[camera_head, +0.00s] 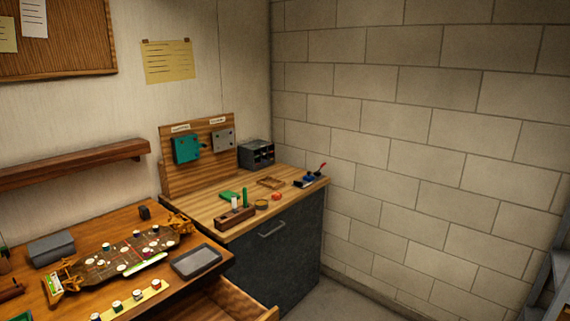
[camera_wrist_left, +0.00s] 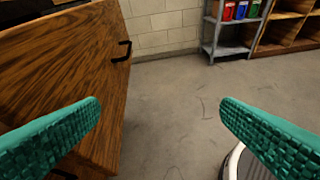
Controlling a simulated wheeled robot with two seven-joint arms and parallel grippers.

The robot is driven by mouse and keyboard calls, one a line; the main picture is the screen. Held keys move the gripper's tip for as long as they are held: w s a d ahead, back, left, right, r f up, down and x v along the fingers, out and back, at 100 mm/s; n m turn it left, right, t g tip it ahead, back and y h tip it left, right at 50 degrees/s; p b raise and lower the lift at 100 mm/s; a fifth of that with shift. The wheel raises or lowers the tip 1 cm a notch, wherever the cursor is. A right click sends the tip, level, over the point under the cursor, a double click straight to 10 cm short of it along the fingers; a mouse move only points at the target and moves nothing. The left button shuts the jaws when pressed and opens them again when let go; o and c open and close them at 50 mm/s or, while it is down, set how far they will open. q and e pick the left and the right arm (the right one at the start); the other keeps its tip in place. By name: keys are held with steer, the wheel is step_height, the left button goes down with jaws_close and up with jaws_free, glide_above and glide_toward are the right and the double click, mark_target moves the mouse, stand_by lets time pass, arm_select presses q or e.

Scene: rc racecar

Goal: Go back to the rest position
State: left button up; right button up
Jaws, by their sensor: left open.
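My left gripper (camera_wrist_left: 160,118) shows in the left wrist view as two teal textured fingers. They are wide apart with nothing between them. Behind them is bare grey floor, with a wooden cabinet front (camera_wrist_left: 70,80) to the left. Neither gripper shows in the head view. My right gripper is in no view.
A second bench (camera_head: 290,193) stands in the corner. In the wrist view, a metal shelf (camera_wrist_left: 233,30) stands beyond clear floor.

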arm_select(q)
steer(key=s+a+f+n+g+y+b, duration=0.1)
steer(key=s+f+n+y+b, duration=0.3)
steer(key=f, duration=0.9)
steer(key=s+a+f+n+g+y+b, duration=0.1)
steer(key=s+f+y+b, duration=0.4)
steer(key=f, duration=0.9)
steer(key=s+d+f+n+g+b, duration=0.1)
steer(key=s+d+f+g+b, duration=0.2)
steer(key=s+f, duration=0.3)
steer(key=s+d+f+n+g+b, duration=0.1)
steer(key=s+d+f+g+b, duration=0.2)
steer(key=s+f, duration=0.4)
steer(key=s+d, duration=0.1)
steer(key=s, duration=0.5)
steer(key=shift+s+d+f+n+h, duration=0.2)
steer(key=shift+d+n+h, duration=0.1)
steer(key=shift+d+n, duration=0.1)
steer(key=shift+w+b, duration=0.1)
steer(key=shift+b, duration=0.2)
